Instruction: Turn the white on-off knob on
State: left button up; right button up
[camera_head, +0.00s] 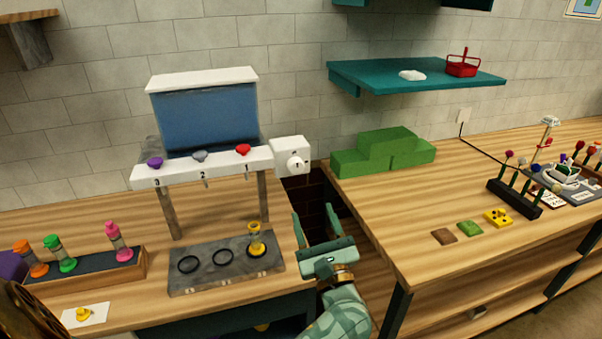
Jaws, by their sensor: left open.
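The white on-off knob (296,163) sits on the front of a white box (290,146). The box is at the right end of the white dispenser panel (203,167). A small dark mark shows on the knob, but its setting is too small to read. Nothing hides the knob.
The panel carries purple (155,162), grey (200,155) and red (243,149) knobs. Below it a grey tray (190,286) has ring marks and a yellow vial (256,240). A gap separates the left bench from the right bench (400,225), which holds green blocks (385,152).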

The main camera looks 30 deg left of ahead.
aim_at(297, 170)
pick_arm(q)
jog(key=p+x, duration=0.2)
jog(key=x, duration=0.9)
jog(key=shift+w+a+r, duration=0.1)
jog(key=shift+w+a, duration=0.05)
jog(key=shift+a, duration=0.1)
pick_arm(e)
jog(key=shift+w+d+r, duration=0.1)
jog(key=shift+d+r, duration=0.15)
jog(key=shift+r, duration=0.4)
jog(key=shift+w+d+r, duration=0.1)
jog(key=shift+d+r, duration=0.1)
jog(key=shift+r, duration=0.4)
pick_arm(q)
jog(key=c, duration=1)
pick_arm(e)
jog(key=shift+a, duration=0.15)
